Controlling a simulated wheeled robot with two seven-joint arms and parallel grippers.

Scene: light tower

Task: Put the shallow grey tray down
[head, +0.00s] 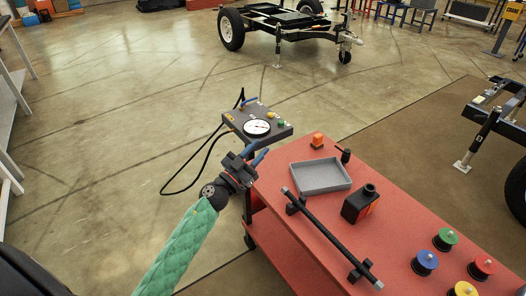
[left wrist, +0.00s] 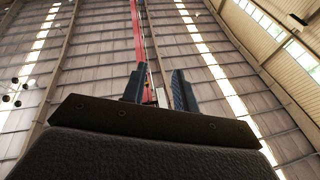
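The shallow grey tray (head: 335,187) lies on the red bench top, near its far left part, and looks empty. My left gripper (head: 258,156) is beside the bench's left edge, left of the tray and apart from it. In the left wrist view the two fingers (left wrist: 157,88) stand apart with nothing held between them, pointing up toward the roof. My right gripper does not show in either view.
A gauge panel (head: 257,122) stands just beyond my left gripper. Trailer frames stand farther off.

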